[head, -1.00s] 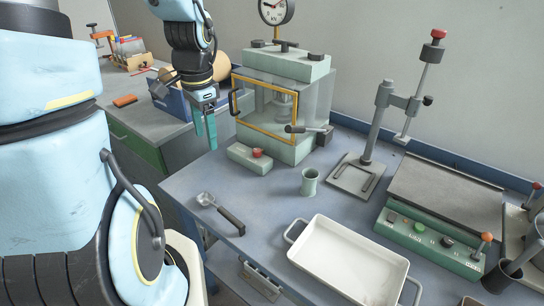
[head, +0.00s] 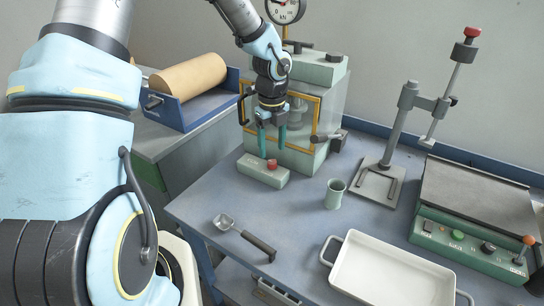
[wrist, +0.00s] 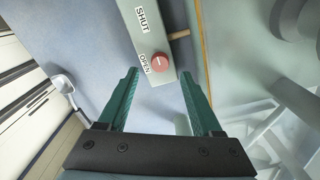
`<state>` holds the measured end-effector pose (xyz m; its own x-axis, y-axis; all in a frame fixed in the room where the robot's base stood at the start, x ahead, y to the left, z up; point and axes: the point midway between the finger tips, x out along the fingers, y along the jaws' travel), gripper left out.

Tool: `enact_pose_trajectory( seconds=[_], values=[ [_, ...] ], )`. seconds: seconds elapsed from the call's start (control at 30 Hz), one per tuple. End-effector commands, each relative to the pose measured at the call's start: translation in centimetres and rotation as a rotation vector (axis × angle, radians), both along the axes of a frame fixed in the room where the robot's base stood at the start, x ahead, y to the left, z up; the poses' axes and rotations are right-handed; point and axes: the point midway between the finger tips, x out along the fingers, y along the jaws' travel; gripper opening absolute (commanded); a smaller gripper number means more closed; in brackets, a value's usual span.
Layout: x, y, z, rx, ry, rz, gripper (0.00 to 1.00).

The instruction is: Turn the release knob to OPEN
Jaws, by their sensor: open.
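The release knob is a small round red knob (head: 272,163) on top of a pale green block (head: 252,172) in front of the press. The wrist view shows the knob (wrist: 160,62) at one end of the block (wrist: 140,30), with an OPEN label beside it and a SHUT label farther along. Its exact setting is too small to tell. My gripper (head: 272,150) points down just above the knob, its two teal fingers apart and empty. In the wrist view the fingertips (wrist: 160,75) lie on either side of the knob, with gaps.
A green cup (head: 335,195), a scoop (head: 245,238) and a white tray (head: 385,275) are on the bench. Bare bench lies left of the scoop.

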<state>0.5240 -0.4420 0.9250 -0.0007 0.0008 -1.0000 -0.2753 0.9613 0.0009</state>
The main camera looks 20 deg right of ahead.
Motion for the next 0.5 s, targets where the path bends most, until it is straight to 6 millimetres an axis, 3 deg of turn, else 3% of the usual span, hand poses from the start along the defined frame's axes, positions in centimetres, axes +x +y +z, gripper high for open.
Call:
enact_pose_trajectory(
  seconds=[0.2,0.5],
  values=[
    [-0.1,0.0,-3.3,0.002,0.002,0.001,0.66],
    [0.0,0.0,-4.7,-0.001,0.0,0.002,0.66]
  ],
)
